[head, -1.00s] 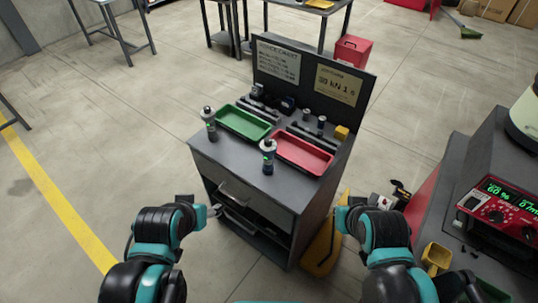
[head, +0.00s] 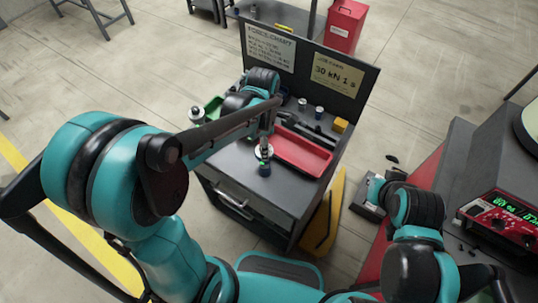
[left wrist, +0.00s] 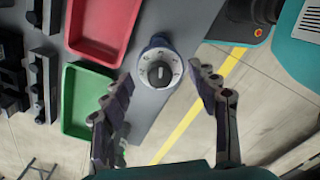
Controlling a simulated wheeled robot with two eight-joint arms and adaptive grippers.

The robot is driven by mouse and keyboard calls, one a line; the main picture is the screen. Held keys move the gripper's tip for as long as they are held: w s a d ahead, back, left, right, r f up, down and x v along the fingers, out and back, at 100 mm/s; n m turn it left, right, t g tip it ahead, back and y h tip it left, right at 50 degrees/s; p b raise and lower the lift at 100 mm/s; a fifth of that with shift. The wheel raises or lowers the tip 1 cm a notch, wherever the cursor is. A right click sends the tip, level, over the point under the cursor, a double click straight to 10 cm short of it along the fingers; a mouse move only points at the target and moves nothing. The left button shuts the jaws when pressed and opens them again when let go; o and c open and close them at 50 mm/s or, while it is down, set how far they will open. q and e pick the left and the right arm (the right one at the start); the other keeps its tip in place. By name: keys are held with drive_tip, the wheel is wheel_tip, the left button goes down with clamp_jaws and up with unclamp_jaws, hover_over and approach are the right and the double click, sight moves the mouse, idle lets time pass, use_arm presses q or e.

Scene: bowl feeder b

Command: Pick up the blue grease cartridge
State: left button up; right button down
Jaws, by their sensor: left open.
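A second cartridge (head: 197,115) stands by the green tray, partly hidden by my arm.
Small canisters (head: 319,112) and a yellow block (head: 340,125) stand toward the back panel (head: 300,62). A bench with a red meter (head: 500,214) is at right.

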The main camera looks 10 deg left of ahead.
sight(265, 162)
use_arm(q)
wheel_tip(265, 162, down, 10)
drive_tip(key=b, duration=0.3)
drive_tip(key=shift+f, duration=0.25)
drive_tip(key=c, duration=1.2)
